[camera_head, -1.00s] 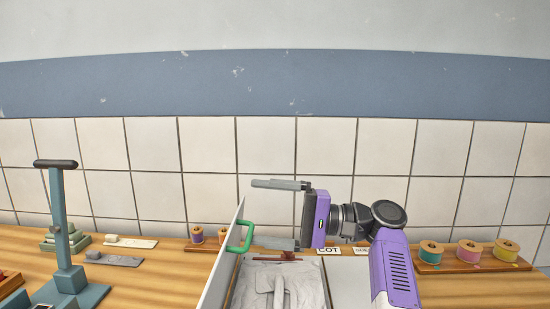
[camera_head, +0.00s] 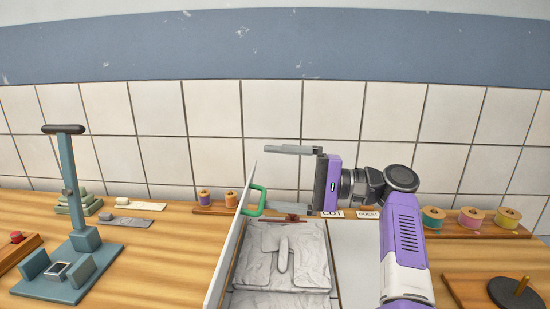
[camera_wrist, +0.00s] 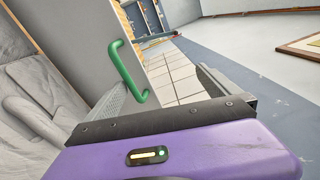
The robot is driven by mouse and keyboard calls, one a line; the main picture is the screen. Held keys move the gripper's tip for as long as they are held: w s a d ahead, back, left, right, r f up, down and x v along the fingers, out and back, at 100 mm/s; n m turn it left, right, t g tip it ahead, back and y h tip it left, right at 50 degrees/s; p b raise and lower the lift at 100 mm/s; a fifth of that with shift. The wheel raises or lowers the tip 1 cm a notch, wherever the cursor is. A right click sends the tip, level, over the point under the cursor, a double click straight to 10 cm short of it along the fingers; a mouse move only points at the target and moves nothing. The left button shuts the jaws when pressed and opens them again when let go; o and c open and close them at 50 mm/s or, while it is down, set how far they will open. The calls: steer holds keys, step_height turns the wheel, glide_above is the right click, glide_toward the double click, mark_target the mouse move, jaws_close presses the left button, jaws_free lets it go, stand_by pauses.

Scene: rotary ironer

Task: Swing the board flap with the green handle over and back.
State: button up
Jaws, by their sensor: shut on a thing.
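The board flap (camera_head: 229,250) is a pale panel standing nearly upright, seen almost edge-on in the head view. Its green handle (camera_head: 253,200) is a U-shaped loop on the flap's right face. In the wrist view the handle (camera_wrist: 127,72) shows just beyond the purple gripper body, against the grey flap (camera_wrist: 85,35). My gripper (camera_head: 268,180) comes from the right, fingers pointing left at the flap. It is shut on the handle, though its grey fingers look widely spaced; the lower one meets the handle. The exact contact is partly hidden.
A grey padded bed (camera_head: 282,262) with a raised shape lies right of the flap. A blue-grey lever stand (camera_head: 75,215) is at the left. Spools (camera_head: 470,220) stand on a rack at the right, with a dark round disc (camera_head: 515,294) in front. A tiled wall closes the back.

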steer(key=shift+d+r, duration=0.2)
steer(key=shift+d, duration=0.4)
steer(key=shift+d+r, duration=0.2)
steer(key=shift+d, duration=0.35)
steer(key=shift+c, duration=0.2)
steer(key=shift+d, duration=0.25)
steer(key=c, duration=0.8)
steer(key=shift+o, duration=0.2)
steer(key=shift+s+d+f+b, duration=0.15)
steer(key=shift+d+f, duration=0.3)
steer(key=shift+d, duration=0.35)
steer(key=shift+w+d+f+b, duration=0.1)
steer(key=shift+d+f, duration=0.35)
steer(key=shift+d, duration=0.3)
steer(key=shift+s+d+f+b, duration=0.15)
steer(key=shift+d+f, duration=0.3)
steer(key=shift+d, duration=0.35)
